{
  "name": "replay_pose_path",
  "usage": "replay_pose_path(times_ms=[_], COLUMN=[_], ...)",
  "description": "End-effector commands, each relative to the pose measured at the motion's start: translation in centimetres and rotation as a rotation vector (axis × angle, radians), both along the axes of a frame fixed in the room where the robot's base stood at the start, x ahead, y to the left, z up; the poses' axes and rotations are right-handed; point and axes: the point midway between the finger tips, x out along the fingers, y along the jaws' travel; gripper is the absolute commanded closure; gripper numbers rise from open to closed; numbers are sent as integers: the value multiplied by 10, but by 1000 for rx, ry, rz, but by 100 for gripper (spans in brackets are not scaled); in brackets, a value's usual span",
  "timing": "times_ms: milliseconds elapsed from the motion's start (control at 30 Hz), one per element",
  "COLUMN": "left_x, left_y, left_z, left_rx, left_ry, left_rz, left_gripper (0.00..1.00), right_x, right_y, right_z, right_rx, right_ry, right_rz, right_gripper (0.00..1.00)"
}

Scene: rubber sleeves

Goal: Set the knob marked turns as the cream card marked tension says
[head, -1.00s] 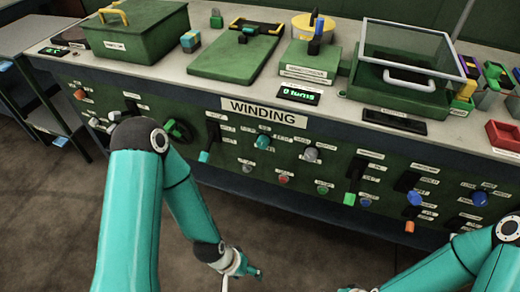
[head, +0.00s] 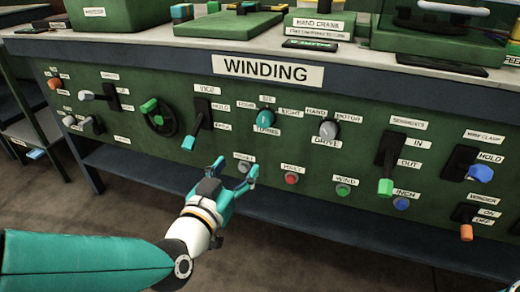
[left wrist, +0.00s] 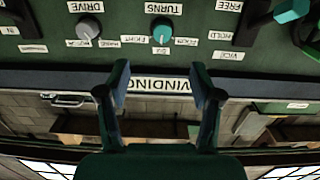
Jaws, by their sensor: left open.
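The teal knob marked turns (head: 266,116) is on the green front panel, below the WINDING sign. Labels reading four, six and eight stand around it. Which label it points at is too small to tell. It also shows upside down in the left wrist view (left wrist: 162,31), ahead of the fingers. My left gripper (head: 236,171) is open and empty, below and slightly left of the knob, apart from it. Its two fingers (left wrist: 160,80) show in the left wrist view. I cannot make out a cream card marked tension. My right gripper is not in view.
A grey drive knob (head: 328,130) is right of the turns knob. The vice lever (head: 190,140) is on the left. A red button (head: 291,178) and a green button (head: 342,189) lie lower. Open floor lies in front.

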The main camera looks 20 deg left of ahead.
Motion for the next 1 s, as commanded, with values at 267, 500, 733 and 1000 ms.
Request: replay_pose_path(times_ms=[267, 500, 733, 1000], left_x=[2, 18, 41, 89], left_y=[4, 3, 2, 0], left_z=[13, 15, 15, 6], left_rx=[10, 10, 5, 2], left_ry=[-42, -36, -38, -46], left_rz=[16, 17, 12, 12], left_gripper=[35, 35, 35, 35], right_x=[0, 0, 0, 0], right_y=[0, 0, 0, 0], right_z=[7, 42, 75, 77], right_rx=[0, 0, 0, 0], right_ry=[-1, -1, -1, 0], right_rz=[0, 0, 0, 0], right_gripper=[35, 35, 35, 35])
